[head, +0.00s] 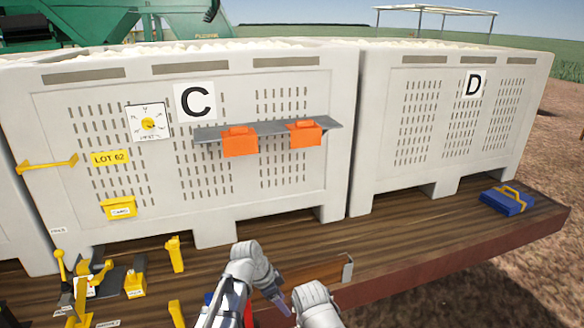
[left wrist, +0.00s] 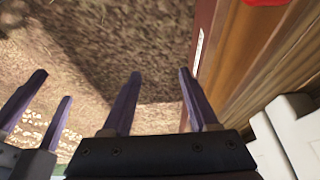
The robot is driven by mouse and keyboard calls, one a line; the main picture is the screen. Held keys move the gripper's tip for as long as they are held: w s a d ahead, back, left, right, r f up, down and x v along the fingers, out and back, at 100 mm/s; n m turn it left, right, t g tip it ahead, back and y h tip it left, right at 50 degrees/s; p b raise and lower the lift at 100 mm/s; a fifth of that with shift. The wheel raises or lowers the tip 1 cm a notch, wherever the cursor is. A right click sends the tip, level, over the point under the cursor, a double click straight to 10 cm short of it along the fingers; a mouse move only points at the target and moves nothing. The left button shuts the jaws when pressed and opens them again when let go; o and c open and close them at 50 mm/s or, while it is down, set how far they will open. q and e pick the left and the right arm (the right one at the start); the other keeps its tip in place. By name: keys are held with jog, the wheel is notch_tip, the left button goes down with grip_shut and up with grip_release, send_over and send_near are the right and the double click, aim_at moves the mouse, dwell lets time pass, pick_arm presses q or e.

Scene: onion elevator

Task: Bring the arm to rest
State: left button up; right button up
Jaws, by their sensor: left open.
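My left arm (head: 248,265) is folded low at the front edge of the wooden deck in the head view. My left gripper (head: 281,301) points down there, partly hidden by my arms. In the left wrist view my left gripper (left wrist: 160,73) has its two dark fingers apart, with nothing between them. A second pair of fingers, my right gripper (left wrist: 55,85), stands apart and empty at the left of that view. My right arm (head: 317,304) shows at the bottom of the head view, its gripper out of sight there.
Pale crates C (head: 300,180) and D (head: 475,150) stand on the deck (head: 420,225). Yellow levers (head: 85,278) stand lower left. A blue case (head: 507,202) lies at right. Bare ground (head: 530,280) lies beyond the deck edge.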

pick_arm(q)
jog(key=s+a+f+n+g+y+b, duration=0.1)
jog(key=s+a+f+n+y+b, duration=0.2)
jog(key=s+f+n+b, duration=0.7)
jog(key=s+f+y+b, duration=0.2)
jog(key=s+f+b, duration=0.2)
jog(key=s+f, duration=0.1)
jog(key=shift+s+f+n+g+y, duration=0.2)
jog(key=shift+f+n+g+y, duration=0.1)
jog(key=shift+f, duration=0.45)
pick_arm(e)
notch_tip(320, 180, down, 15)
jog(key=shift+w, duration=0.15)
pick_arm(q)
jog(key=shift+c, duration=0.2)
pick_arm(e)
jog(key=shift+c, duration=0.2)
